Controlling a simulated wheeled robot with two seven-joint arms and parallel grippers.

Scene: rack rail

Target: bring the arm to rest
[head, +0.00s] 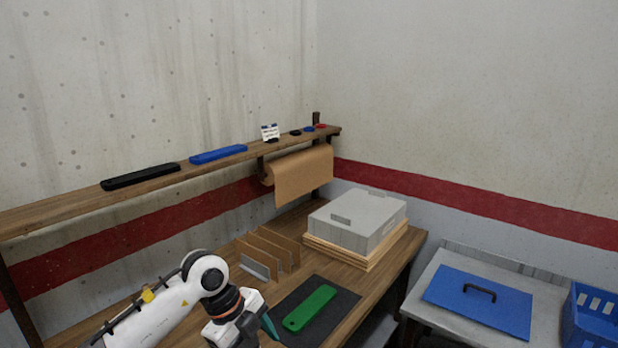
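One white arm (160,308) of mine comes in from the lower left over the wooden table (385,285). Its gripper (262,328) is at the bottom of the head view, just left of a green flat piece (310,308) on a dark mat (345,308). The fingers are mostly hidden or cut off, so I cannot tell whether they are open or shut. My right gripper is not in view.
A grey crate (372,229) sits on wooden boards at the table's back. Upright brown dividers (272,248) stand left of it. A shelf (60,208) holds black and blue bars. At right, a blue lid (475,308) lies beside a blue basket (590,325).

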